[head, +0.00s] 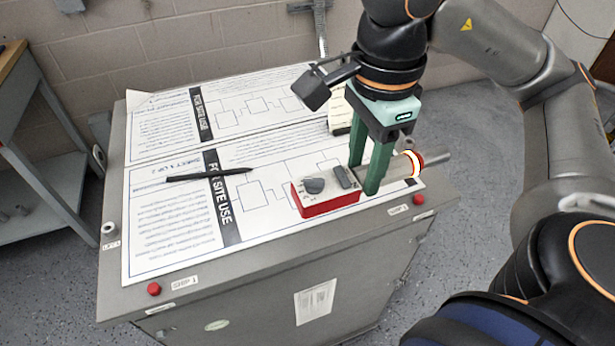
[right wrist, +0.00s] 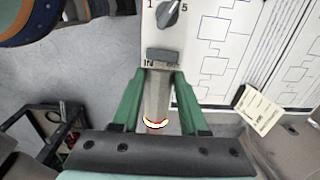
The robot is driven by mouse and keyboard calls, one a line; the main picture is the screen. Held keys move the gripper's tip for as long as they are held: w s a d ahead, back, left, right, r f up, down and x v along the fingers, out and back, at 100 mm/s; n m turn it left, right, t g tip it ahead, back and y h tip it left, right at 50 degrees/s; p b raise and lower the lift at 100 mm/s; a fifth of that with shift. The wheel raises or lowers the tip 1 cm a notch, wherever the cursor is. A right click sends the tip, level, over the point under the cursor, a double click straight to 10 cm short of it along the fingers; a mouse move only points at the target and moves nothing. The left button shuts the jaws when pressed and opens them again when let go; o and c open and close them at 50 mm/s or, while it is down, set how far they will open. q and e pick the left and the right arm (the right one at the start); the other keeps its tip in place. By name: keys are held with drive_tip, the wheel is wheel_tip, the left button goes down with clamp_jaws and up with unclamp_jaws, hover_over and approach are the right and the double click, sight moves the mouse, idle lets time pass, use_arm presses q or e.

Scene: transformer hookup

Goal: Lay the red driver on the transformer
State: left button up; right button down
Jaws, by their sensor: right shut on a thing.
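My right gripper (head: 364,184) points down and is shut on the driver, a grey cylinder (head: 400,169) with a red, yellow and white band and a thin grey end sticking out to the right. In the right wrist view the driver (right wrist: 156,100) lies between the green fingers (right wrist: 156,78). The likely transformer is a red box (head: 331,206) with a pale top, a dark knob and a dark block. It lies just left of the fingers; its top shows in the right wrist view (right wrist: 185,38). Any gap between driver and box is hard to judge. My left gripper is not in view.
Printed sheets (head: 170,235) cover the grey cabinet top. A black pen (head: 209,175) lies on them at the left. A pale tag block (head: 340,112) stands behind the gripper. Red buttons (head: 154,289) sit along the front edge. A side bench (head: 40,150) stands at left.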

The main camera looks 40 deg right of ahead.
drive_tip(key=w+f, duration=0.3)
drive_tip(key=w, duration=0.1)
drive_tip(key=w+f, duration=0.3)
drive_tip(key=w, duration=0.2)
drive_tip(key=w+a+f+b, duration=0.1)
drive_tip(key=w+f, duration=0.2)
drive_tip(key=w, duration=0.1)
drive_tip(key=shift+w+f, duration=0.15)
drive_tip(key=shift+w, duration=0.15)
drive_tip(key=f, duration=0.3)
drive_tip(key=shift+w+f, duration=0.15)
drive_tip(key=shift+w, duration=0.05)
drive_tip(key=c, duration=0.7)
unclamp_jaws()
drive_tip(key=shift+f, duration=0.15)
drive_tip(key=shift+o, duration=1.3)
drive_tip(key=shift+f, duration=0.15)
wheel_tip(320, 180, up, 13)
drive_tip(key=p, duration=0.1)
drive_tip(key=shift+s+d+f, duration=0.2)
drive_tip(key=shift+s, duration=0.2)
